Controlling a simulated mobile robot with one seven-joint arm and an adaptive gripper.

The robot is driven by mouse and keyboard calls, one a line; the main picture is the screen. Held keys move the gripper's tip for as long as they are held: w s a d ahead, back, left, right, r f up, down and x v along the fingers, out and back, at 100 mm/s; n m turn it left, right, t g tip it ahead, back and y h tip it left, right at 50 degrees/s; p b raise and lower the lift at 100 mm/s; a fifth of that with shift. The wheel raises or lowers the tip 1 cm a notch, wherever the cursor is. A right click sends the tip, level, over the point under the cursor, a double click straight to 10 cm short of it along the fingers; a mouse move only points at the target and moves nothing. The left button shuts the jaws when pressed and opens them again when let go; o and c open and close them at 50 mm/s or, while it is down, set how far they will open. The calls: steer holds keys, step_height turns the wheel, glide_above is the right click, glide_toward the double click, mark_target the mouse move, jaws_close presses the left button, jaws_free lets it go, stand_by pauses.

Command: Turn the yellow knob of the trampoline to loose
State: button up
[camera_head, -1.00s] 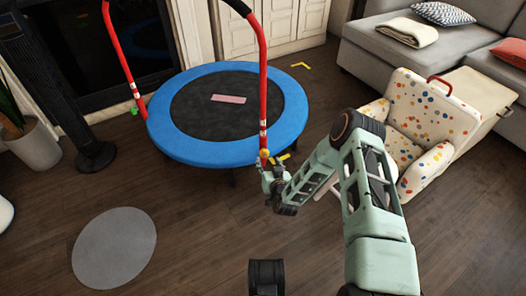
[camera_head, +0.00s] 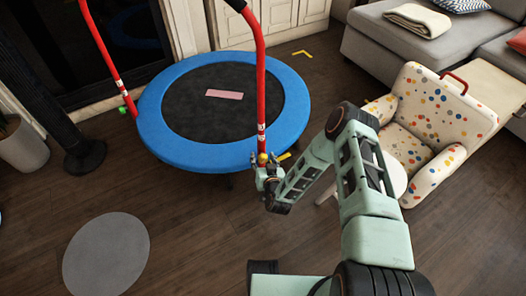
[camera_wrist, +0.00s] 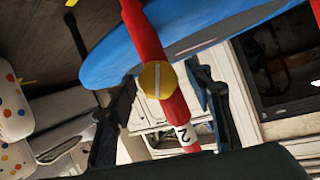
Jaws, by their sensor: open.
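The trampoline has a blue rim (camera_head: 180,150), a dark mat and a red handlebar (camera_head: 260,85). The yellow knob (camera_head: 262,158) sits low on the handlebar's right leg in the head view. In the wrist view the knob (camera_wrist: 157,80) is a round yellow disc with a pale line across its face, on the red tube (camera_wrist: 145,35). My gripper (camera_head: 267,175) is at the knob in the head view. In the wrist view my gripper (camera_wrist: 162,76) is open, one finger on each side of the knob. I cannot tell whether either finger touches it.
A green knob (camera_head: 122,110) is on the handlebar's left leg. A spotted armchair (camera_head: 440,115) and a small round white table (camera_head: 395,178) stand right of my arm. A grey round mat (camera_head: 106,255) lies on the floor at left. The floor between is clear.

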mark_target(262, 155)
steer(key=shift+w+a+f, duration=0.1)
steer(key=shift+w, duration=0.15)
steer(key=c, duration=1.2)
steer(key=shift+a+n+h+p, duration=0.15)
steer(key=shift+n+h+p, duration=0.15)
steer(key=shift+n+p, duration=0.2)
steer(key=shift+n+h, duration=0.8)
steer(key=shift+n, duration=0.4)
steer(key=o, duration=1.2)
step_height(262, 155, up, 10)
